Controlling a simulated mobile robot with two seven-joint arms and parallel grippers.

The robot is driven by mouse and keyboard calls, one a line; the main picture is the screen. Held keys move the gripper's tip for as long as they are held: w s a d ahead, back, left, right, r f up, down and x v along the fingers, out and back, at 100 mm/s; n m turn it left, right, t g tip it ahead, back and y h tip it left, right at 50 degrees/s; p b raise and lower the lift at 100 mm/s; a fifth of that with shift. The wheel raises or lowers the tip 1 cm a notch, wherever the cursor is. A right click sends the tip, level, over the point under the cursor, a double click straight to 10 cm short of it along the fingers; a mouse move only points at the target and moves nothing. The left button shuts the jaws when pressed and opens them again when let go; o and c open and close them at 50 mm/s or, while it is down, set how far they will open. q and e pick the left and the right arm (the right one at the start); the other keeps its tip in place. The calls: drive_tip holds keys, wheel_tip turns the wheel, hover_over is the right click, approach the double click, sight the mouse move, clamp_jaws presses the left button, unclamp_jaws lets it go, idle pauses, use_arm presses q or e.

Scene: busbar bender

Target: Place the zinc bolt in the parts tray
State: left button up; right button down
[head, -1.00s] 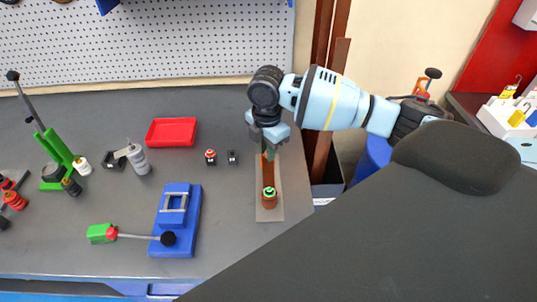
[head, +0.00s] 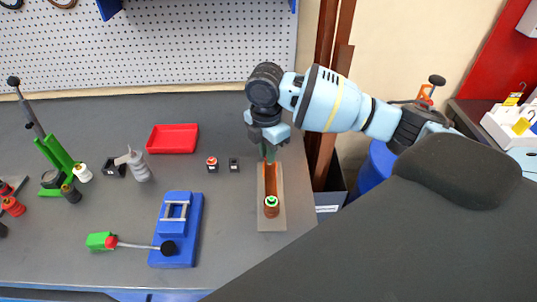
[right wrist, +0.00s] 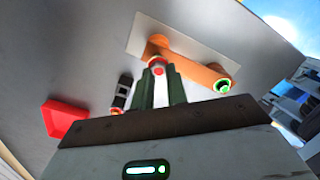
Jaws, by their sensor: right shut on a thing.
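My right gripper (head: 268,155) points down at the far end of the copper bar on a grey plate (head: 272,222). In the right wrist view its fingers (right wrist: 157,72) are shut on a small pale piece with a red spot (right wrist: 158,66). This seems to be the zinc bolt; most of it is hidden between the fingers. Whether it touches the bar cannot be told. The parts tray appears to be the shallow red tray (head: 173,138), empty, left of the gripper; it also shows in the right wrist view (right wrist: 62,118). My left gripper is out of view.
A green-ringed post (head: 271,205) stands at the bar's near end. A red-topped post (head: 212,164) and a small black block (head: 234,164) stand between tray and plate. A blue bender (head: 177,230) and a green lever tool (head: 58,165) are further left.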

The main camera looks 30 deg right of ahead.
drive_tip(key=s+a+r, duration=0.1)
drive_tip(key=s+a, duration=0.1)
drive_tip(key=a, duration=0.5)
drive_tip(key=s+a+r, duration=0.1)
drive_tip(key=s+a, duration=0.2)
drive_tip(key=a, duration=0.4)
drive_tip(key=shift+s+a+r, duration=0.15)
drive_tip(key=shift+s+a, duration=0.05)
drive_tip(key=shift+a, duration=0.05)
drive_tip(key=shift+d, duration=0.1)
